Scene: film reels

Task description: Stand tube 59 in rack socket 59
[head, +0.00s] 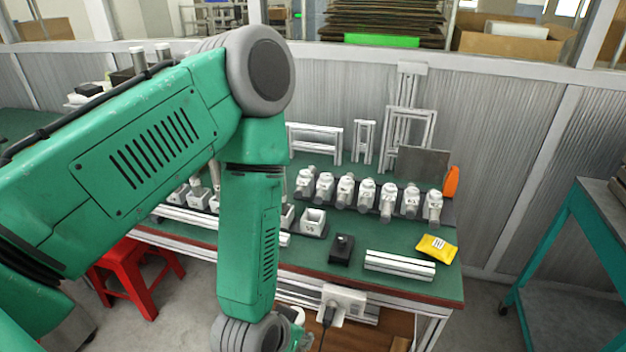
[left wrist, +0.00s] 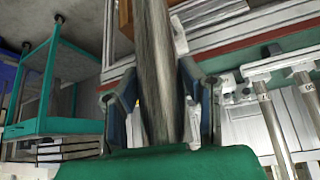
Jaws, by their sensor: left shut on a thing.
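My left gripper (left wrist: 155,88) is shut on a long grey tube (left wrist: 155,45) in the left wrist view; no number shows on the tube. In the head view my left arm hangs down in front of the table, and its gripper is mostly out of frame at the bottom edge. White square sockets stand in a row on the table; the rightmost one (head: 313,221) looks empty, and its number is too small to read. My arm hides part of this row. My right gripper is not in view.
A black block (head: 341,249), a white rail (head: 400,264), a yellow packet (head: 437,247) and an orange bottle (head: 451,182) are nearby. A red stool (head: 131,277) stands left.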

